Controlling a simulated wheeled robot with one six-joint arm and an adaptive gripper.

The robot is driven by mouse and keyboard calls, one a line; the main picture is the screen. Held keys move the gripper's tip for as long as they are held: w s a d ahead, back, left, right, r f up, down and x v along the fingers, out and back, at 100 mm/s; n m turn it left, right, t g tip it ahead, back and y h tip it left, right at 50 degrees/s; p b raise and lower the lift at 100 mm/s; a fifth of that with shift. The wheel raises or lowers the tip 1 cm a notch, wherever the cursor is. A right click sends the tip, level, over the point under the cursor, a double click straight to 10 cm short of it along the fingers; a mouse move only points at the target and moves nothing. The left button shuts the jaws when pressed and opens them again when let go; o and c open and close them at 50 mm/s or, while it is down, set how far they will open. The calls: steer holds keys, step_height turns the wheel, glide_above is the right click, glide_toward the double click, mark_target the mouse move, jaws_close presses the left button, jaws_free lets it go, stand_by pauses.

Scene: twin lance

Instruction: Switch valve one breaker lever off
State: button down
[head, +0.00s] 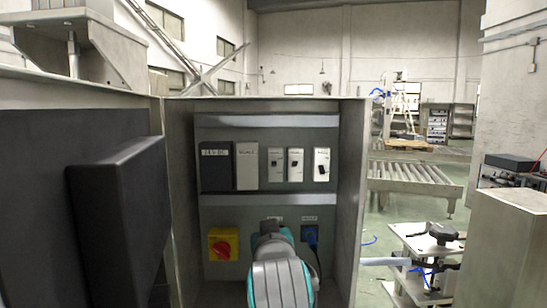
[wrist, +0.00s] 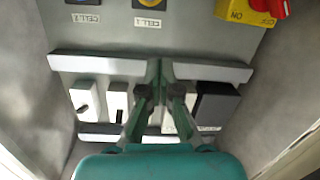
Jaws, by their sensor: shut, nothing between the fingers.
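Three pale breakers stand side by side inside the cabinet in the head view: left (head: 276,175), middle (head: 295,175) and right (head: 321,155). Each has a small dark lever. Their labels are too small to read, so I cannot tell which is valve one. The wrist view shows the row upside down, with the right breaker (wrist: 83,93) and middle breaker (wrist: 116,98) left of my gripper (wrist: 160,64). My gripper is shut and empty, its fingers crossing in front of the row and partly covering it. In the head view my arm hides the fingers. I cannot tell whether they touch the panel.
A dark module (head: 216,172) and a white module (head: 247,172) stand left of the breakers. A yellow box with a red knob (head: 222,247) is lower left, a blue socket (head: 310,236) lower right. Cabinet walls (head: 350,190) close in both sides.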

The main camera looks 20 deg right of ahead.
steer(key=m, duration=0.2)
glide_toward(273, 154)
step_height(273, 154, up, 3)
steer(key=s, duration=0.1)
steer(key=shift+s+a+r, duration=0.4)
steer(key=shift+r, duration=0.1)
steer(key=shift+w, duration=0.1)
steer(key=x, duration=0.9)
steer(key=shift+w+d, duration=0.25)
steer(key=shift+w, duration=0.05)
steer(key=shift+s+a+f, duration=0.1)
steer(key=shift+s+f, duration=0.05)
steer(key=shift+f, duration=0.3)
steer(key=shift+s+a+f, duration=0.1)
steer(key=shift+s+f, duration=0.05)
steer(key=shift+f, duration=0.3)
steer(key=shift+s+f, duration=0.25)
steer(key=shift+f, duration=0.25)
steer(key=shift+s+f, duration=0.25)
steer(key=shift+f, duration=0.2)
steer(key=shift+h, duration=0.3)
